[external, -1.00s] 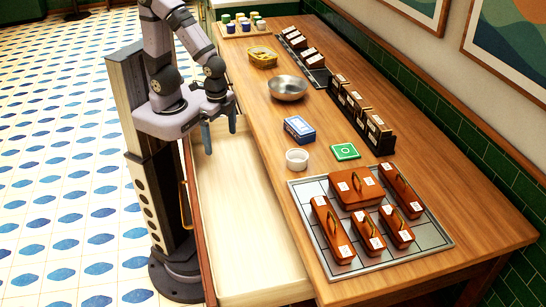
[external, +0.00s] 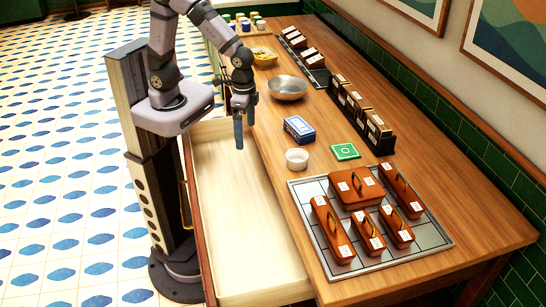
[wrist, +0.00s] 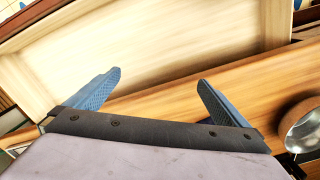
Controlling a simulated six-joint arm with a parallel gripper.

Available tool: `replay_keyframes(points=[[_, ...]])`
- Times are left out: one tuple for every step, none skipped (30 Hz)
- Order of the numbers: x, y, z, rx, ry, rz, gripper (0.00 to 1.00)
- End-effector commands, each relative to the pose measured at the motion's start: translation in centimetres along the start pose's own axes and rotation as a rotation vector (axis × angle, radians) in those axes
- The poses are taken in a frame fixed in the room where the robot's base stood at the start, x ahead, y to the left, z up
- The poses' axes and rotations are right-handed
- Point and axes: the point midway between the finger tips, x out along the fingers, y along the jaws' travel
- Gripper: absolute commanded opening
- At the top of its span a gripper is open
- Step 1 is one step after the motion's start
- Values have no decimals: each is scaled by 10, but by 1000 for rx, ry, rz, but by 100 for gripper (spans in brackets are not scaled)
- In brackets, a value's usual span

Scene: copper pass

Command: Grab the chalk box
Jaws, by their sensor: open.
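A blue and white box (external: 299,129), which looks like the chalk box, lies on the wooden counter behind a small white cup. Its lettering is too small to read. My gripper (external: 244,130) points down, open and empty, above the edge between the open drawer and the counter. It is to the left of the box and apart from it. In the wrist view my two blue fingers (wrist: 160,78) are spread wide with nothing between them.
The pulled-out drawer (external: 235,220) looks empty. On the counter are the white cup (external: 297,158), a green square (external: 345,152), a metal bowl (external: 288,88), also in the wrist view (wrist: 303,130), a tray of brown cases (external: 425,245) and a black rack (external: 362,115).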

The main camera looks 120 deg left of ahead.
Motion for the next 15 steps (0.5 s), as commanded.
replay_keyframes(points=[[-9, -9, -23, -79, -1, 0, 100], [-12, -15, -34, -125, -3, -1, 100], [-16, -23, -50, -186, -3, -1, 100], [-18, -30, -62, -232, -3, -1, 100], [-20, -36, -72, -277, -4, -1, 100], [-22, -46, -86, -335, -4, -1, 100], [-24, -53, -96, -377, -5, -1, 100], [-25, -60, -105, -416, -4, -1, 100], [-26, -70, -115, -465, -5, -2, 100], [-26, -76, -123, -500, -4, -1, 100], [-27, -83, -129, -532, -3, -1, 100], [-28, -91, -137, -570, -3, -1, 100], [-28, -96, -142, -596, -3, -1, 100], [-28, -101, -146, -617, -3, -1, 100], [-28, -107, -150, -644, -2, -1, 100]])
